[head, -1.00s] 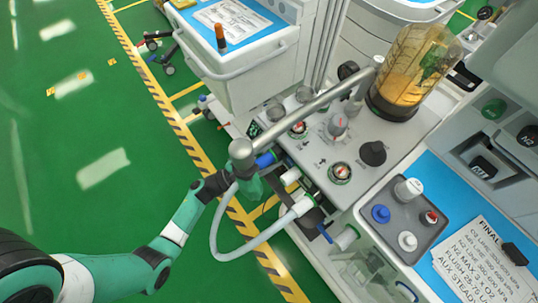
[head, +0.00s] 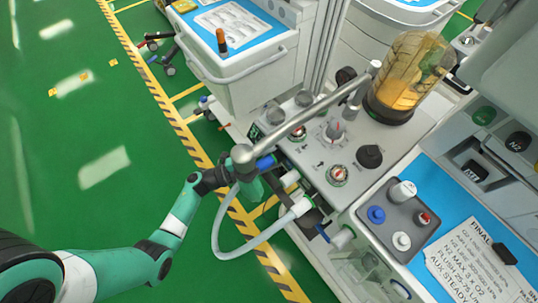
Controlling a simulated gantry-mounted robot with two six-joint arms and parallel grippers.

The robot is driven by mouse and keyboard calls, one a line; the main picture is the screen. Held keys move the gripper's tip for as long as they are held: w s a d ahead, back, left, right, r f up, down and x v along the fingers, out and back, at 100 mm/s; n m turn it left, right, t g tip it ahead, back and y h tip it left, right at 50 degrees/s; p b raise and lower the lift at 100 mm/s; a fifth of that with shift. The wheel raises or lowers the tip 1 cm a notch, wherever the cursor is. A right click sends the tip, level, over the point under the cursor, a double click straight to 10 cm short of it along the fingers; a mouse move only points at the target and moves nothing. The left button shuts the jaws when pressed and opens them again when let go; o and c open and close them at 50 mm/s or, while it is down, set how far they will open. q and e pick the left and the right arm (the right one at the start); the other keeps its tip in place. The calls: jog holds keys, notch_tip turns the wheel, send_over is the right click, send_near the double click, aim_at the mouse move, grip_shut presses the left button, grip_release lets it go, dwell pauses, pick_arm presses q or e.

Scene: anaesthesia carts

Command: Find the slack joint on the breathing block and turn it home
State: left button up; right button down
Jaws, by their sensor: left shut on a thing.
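The breathing block's pale front (head: 300,170) carries stubby ports, a white one (head: 291,178) and a white hose connector (head: 302,206). A grey hose (head: 232,252) loops from that connector up to beside my left gripper. A blue collar (head: 265,162) shows beside the cap. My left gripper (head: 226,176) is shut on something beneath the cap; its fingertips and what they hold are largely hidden. I cannot tell which joint is slack. My right gripper is out of view.
A clear canister (head: 408,75) with yellow bellows stands on the machine top, near dials and a black knob (head: 369,157). A grey tray (head: 385,240) of knobs and a printed card (head: 483,262) lie to the right. Green floor is open at left; a drawer cart (head: 245,75) stands behind.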

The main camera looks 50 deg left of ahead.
pick_arm(q)
jog(key=shift+r+m+g+p, duration=0.1)
jog(key=shift+m+g+p, duration=0.7)
jog(key=shift+m, duration=0.8)
jog(key=o, duration=1.4)
jog(key=shift+c, duration=0.2)
jog(key=p+v, duration=0.2)
jog(key=v, duration=0.9)
jog(key=shift+s+a, duration=0.2)
jog(key=shift+s, duration=0.1)
